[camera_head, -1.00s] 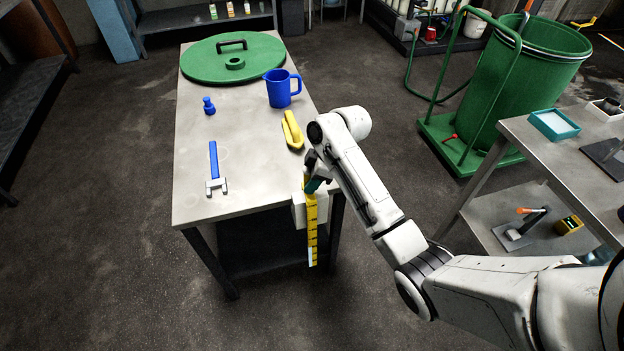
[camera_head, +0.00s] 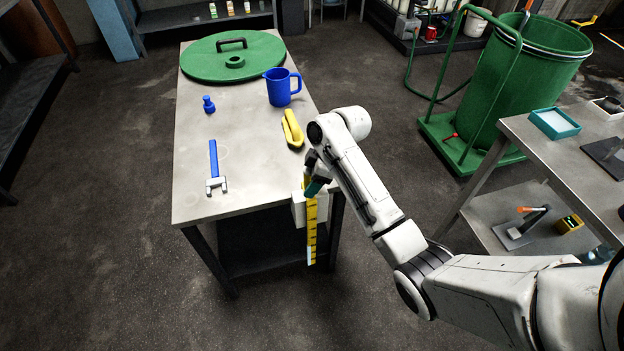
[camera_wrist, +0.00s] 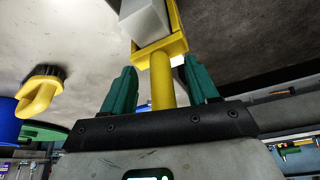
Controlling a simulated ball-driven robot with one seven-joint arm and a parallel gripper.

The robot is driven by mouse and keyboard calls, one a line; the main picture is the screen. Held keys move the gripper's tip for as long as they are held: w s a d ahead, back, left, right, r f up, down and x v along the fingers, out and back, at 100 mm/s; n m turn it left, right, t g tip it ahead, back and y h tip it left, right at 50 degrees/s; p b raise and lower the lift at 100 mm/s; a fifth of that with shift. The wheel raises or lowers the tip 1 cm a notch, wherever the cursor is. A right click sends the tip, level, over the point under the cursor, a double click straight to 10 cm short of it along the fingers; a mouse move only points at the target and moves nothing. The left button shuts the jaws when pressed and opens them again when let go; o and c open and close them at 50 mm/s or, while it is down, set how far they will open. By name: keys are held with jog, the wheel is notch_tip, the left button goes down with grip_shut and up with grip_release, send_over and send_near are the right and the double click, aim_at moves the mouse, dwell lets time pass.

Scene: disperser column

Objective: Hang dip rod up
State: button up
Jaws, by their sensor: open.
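The dip rod (camera_head: 311,232) is yellow with dark marks and a pale lower tip. In the head view it hangs down at the table's front right corner, in front of a white block (camera_head: 298,208). My gripper (camera_head: 313,186) is at its upper end. In the wrist view, my open teal fingers (camera_wrist: 160,72) stand on either side of the rod's round yellow handle (camera_wrist: 162,88), with gaps showing. A yellow frame (camera_wrist: 160,47) at the handle's end meets the white block (camera_wrist: 145,22). The exact contact there is unclear.
On the table (camera_head: 245,185) are a yellow-handled object (camera_head: 291,130), a blue jug (camera_head: 280,88), a blue-handled tool (camera_head: 214,165), a small blue piece (camera_head: 208,104) and a green lid (camera_head: 215,62). Another table (camera_head: 560,150) stands right. Floor left is clear.

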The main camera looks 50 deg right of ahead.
jog(key=shift+r, duration=0.1)
jog(key=v, duration=1)
jog(key=shift+s+r, duration=0.15)
jog(key=shift+r, duration=0.1)
jog(key=shift+d, duration=0.1)
